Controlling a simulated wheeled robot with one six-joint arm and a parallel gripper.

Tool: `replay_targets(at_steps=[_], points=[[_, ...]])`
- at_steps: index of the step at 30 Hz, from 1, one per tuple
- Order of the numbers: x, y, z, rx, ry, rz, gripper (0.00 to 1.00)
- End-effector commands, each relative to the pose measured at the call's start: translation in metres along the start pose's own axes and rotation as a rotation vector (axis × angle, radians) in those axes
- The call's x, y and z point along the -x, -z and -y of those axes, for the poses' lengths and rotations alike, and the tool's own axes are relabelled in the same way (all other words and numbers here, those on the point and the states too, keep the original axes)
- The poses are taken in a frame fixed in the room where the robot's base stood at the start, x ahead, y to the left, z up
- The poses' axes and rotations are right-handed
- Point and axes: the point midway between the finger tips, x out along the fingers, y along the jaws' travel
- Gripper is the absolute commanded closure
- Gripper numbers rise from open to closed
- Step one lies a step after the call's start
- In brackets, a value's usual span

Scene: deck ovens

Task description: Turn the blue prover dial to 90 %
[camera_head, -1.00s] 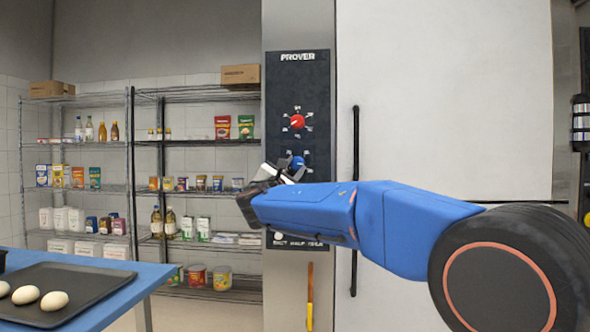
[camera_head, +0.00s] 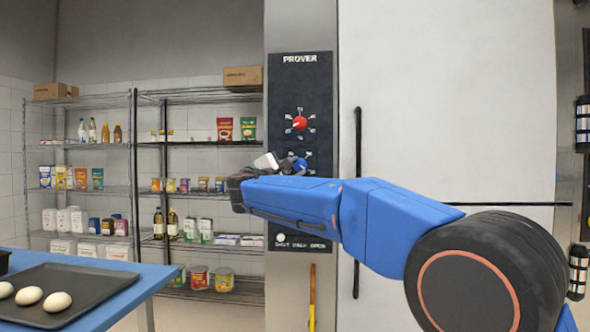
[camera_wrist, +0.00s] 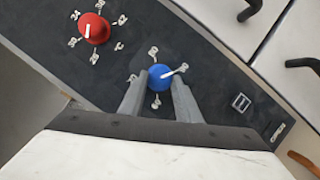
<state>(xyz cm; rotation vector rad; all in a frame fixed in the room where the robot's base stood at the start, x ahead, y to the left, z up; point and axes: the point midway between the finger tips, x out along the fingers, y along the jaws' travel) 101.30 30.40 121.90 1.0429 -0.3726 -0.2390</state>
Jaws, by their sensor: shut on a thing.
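The blue prover dial (camera_wrist: 160,76) sits on the dark control panel (camera_wrist: 215,80). My gripper (camera_wrist: 160,88) is shut on it, one finger on each side. In the wrist view the dial's white pointer aims right and slightly up, at a small white label (camera_wrist: 184,67) too small to read surely. Other labels around the dial are partly hidden by the fingers. In the head view the dial (camera_head: 299,164) shows just past my gripper, which partly covers it and its scale.
A red dial (camera_head: 299,123) with its own scale is above the blue one. A dark vertical door handle (camera_head: 358,200) stands right of the panel. Below are a small switch (camera_wrist: 241,102) and an orange-handled tool (camera_head: 312,297). Shelves and a blue table (camera_head: 125,297) are at left.

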Motion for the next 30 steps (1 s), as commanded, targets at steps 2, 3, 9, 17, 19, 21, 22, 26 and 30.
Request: replay_targets(at_steps=[2,3,9,17,19,21,22,26,30], points=[[0.000,0.000,0.000,-0.001,0.001,0.000,0.92],[0.000,0.000,0.000,-0.001,0.001,0.000,0.92],[0.000,0.000,0.000,0.000,0.000,0.000,0.60],[0.000,0.000,0.000,0.000,0.000,0.000,0.51],[0.000,0.000,0.000,0.000,0.000,0.000,0.51],[0.003,0.000,0.000,0.001,0.000,0.000,0.51],[0.004,0.000,0.000,0.001,0.000,0.000,0.51],[0.019,0.000,-0.001,0.000,-0.001,-0.001,0.51],[0.045,0.000,-0.001,0.000,-0.001,-0.003,0.51]])
